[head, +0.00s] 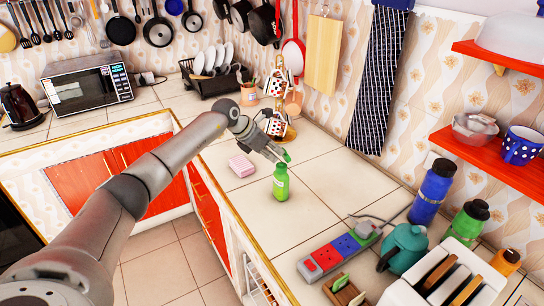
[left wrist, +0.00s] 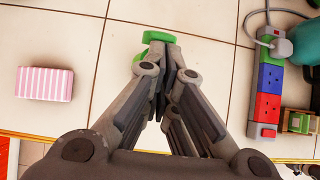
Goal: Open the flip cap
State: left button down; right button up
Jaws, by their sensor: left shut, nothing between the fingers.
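A small light-green bottle (head: 281,188) stands upright on the tiled counter in the head view. A darker green cap piece (head: 286,156) shows above its neck, at my left fingertips. My left gripper (head: 278,154) reaches in from the upper left, just above the bottle, with its fingers together and empty. In the left wrist view the closed fingers (left wrist: 162,85) point toward the green cap piece (left wrist: 158,37), which shows past their tips. The fingers hide most of the bottle there. I cannot tell how far the cap is tilted. My right gripper is out of view.
A pink striped sponge (head: 241,165) lies left of the bottle. A power strip (head: 339,251), teal teapot (head: 403,248), blue bottle (head: 430,194) and toaster (head: 440,280) stand to the right. A mug rack (head: 281,100) stands behind. The counter around the bottle is clear.

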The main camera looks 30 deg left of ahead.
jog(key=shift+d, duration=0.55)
